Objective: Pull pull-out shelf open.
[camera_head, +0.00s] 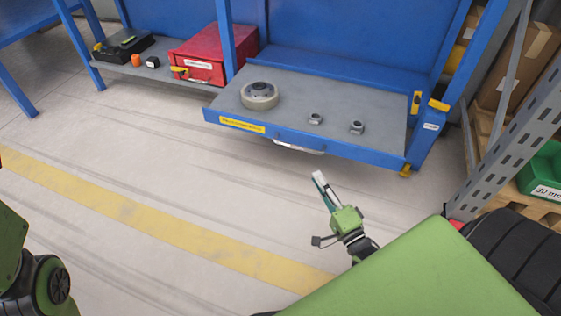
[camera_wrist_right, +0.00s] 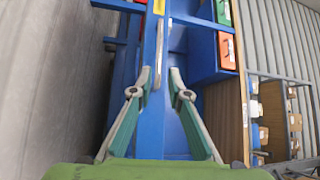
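The pull-out shelf (camera_head: 360,100) has a grey top and a blue front edge with a yellow label, and its front stands forward of the blue upright beside it. A pale bar handle (camera_head: 299,147) is on the front edge; it also shows in the right wrist view (camera_wrist_right: 158,52). My right gripper (camera_head: 319,178) is just in front of and below the handle, apart from it. In the wrist view its two fingers (camera_wrist_right: 159,84) are spread, with nothing between them and the handle ahead. My left gripper is out of view.
A tape roll (camera_head: 260,95) and two metal nuts (camera_head: 316,118) rest on the shelf. A red box (camera_head: 205,58) and a black tray (camera_head: 122,48) sit on the left shelf. A perforated grey post (camera_head: 510,130) stands at right. The floor in front is clear.

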